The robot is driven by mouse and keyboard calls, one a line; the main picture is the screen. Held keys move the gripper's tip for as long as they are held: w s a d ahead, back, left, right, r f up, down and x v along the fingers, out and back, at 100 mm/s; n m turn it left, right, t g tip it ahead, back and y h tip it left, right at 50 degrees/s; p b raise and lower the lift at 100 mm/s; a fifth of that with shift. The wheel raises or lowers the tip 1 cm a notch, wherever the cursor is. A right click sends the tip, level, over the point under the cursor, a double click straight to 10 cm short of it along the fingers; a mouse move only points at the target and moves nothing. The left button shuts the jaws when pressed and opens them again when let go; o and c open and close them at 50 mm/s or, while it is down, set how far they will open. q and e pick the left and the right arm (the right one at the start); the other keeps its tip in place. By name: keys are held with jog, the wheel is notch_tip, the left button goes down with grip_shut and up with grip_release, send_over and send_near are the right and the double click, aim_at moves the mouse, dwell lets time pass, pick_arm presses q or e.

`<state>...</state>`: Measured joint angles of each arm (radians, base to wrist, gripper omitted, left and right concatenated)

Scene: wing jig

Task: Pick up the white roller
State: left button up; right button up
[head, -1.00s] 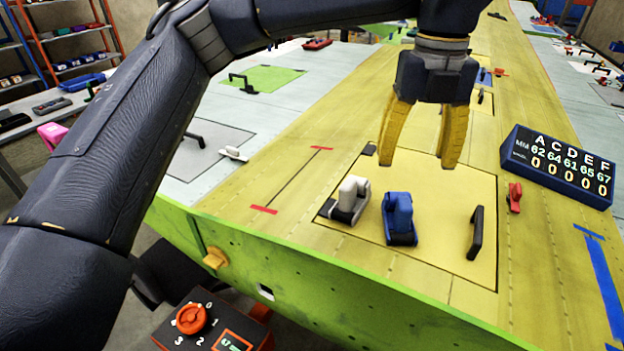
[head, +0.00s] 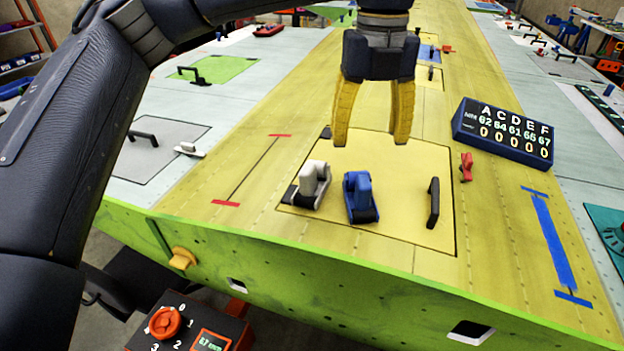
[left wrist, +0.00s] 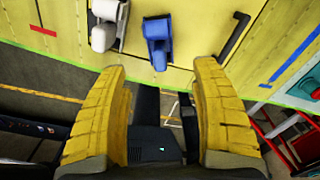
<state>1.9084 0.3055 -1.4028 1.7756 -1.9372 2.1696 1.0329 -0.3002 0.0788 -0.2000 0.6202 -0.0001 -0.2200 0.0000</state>
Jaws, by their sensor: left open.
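The white roller (head: 312,181) stands on a yellow panel (head: 400,220) of the wing, left of a blue roller (head: 360,196). Its base is dark. My left gripper (head: 370,143) hangs open and empty above the panel, behind the two rollers in the head view. In the left wrist view the white roller (left wrist: 106,20) is at the top, cut by the frame edge, with the blue roller (left wrist: 158,42) to its right. The yellow fingers (left wrist: 160,75) are apart, with nothing between them. My right gripper is in neither view.
A black handle (head: 433,202) stands on the panel right of the blue roller. A red clamp-like piece (head: 466,167) and a dark blue number display (head: 503,133) lie farther right. The green wing edge (head: 290,270) runs along the front.

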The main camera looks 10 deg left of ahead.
pick_arm(q)
jog(key=shift+c, duration=1)
